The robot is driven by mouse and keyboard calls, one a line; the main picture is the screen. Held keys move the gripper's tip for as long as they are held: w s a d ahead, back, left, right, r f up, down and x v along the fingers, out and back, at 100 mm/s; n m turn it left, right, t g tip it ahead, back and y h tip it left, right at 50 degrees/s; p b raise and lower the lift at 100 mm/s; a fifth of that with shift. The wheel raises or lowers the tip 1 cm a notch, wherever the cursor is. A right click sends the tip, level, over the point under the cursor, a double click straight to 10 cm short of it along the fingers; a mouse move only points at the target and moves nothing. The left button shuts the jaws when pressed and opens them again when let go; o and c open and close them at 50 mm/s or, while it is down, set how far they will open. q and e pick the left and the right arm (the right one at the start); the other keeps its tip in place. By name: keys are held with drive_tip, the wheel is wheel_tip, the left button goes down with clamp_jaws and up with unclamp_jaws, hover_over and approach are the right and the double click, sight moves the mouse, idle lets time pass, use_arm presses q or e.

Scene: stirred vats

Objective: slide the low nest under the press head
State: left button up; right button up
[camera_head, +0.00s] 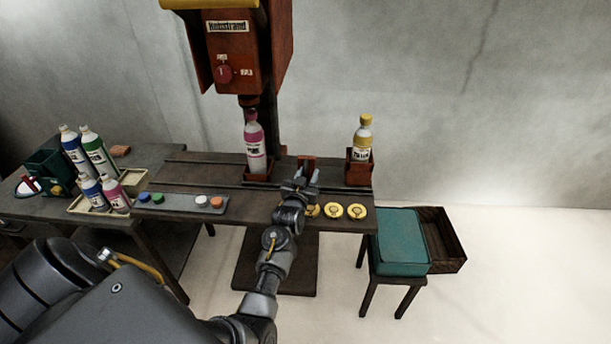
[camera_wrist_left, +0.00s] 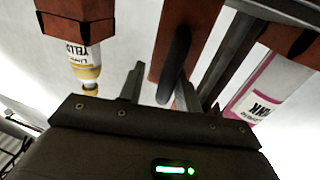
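A nest (camera_head: 259,170) holding a pink bottle (camera_head: 255,146) stands under the red press head (camera_head: 250,100). A second red-brown nest (camera_head: 359,170) at the right end of the bench holds a yellow bottle (camera_head: 363,139). I cannot tell which is the low one. Between them is a red-brown upright piece (camera_head: 307,163); in the left wrist view it shows with a dark rounded grip (camera_wrist_left: 173,65). My left gripper (camera_head: 306,179) is at this piece, its fingers apart beside the grip; contact is unclear. My right gripper is out of view.
Rails run along the dark bench (camera_head: 215,177). A strip of coloured caps (camera_head: 180,202) and several yellow discs (camera_head: 334,211) lie along its front. Several bottles (camera_head: 90,165) stand on the left table. A stool with a teal cushion (camera_head: 402,241) is at the right.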

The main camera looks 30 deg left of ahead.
use_arm(q)
drive_tip(key=shift+s+a, duration=0.1)
drive_tip(key=shift+s+f, duration=0.1)
drive_tip(key=shift+s, duration=0.15)
drive_tip(key=b+v, duration=0.1)
drive_tip(key=v, duration=0.9)
drive_tip(key=shift+d+b, duration=0.2)
drive_tip(key=shift+b, duration=0.2)
